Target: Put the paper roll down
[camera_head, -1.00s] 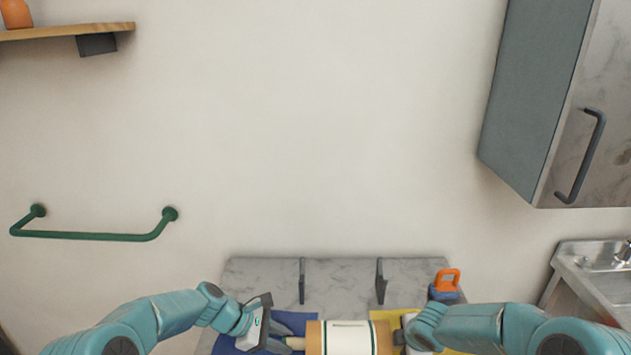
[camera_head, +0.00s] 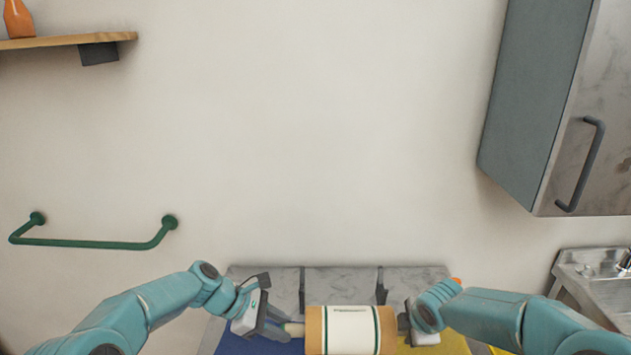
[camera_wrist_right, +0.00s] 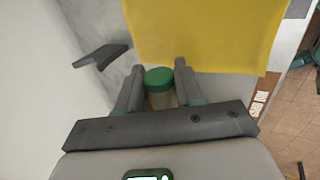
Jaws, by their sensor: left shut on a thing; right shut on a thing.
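The paper roll (camera_head: 350,330), cream with green stripes and tan ends, lies level across the bottom of the head view, between my two grippers. My left gripper (camera_head: 285,328) is shut on its left end. My right gripper (camera_head: 403,325) is shut at its right end. In the right wrist view, a green-capped end (camera_wrist_right: 159,78) with a pale body sits between the fingers of my right gripper (camera_wrist_right: 158,88). The roll's lower side is cut off by the picture edge, so I cannot tell whether it touches anything below.
A grey marble-look unit (camera_head: 340,284) with dark dividers stands behind the roll. Blue (camera_head: 250,345) and yellow (camera_head: 450,343) cloths lie below. A green wall rail (camera_head: 95,241) is left, a cabinet (camera_head: 540,110) upper right, a sink (camera_head: 600,275) lower right.

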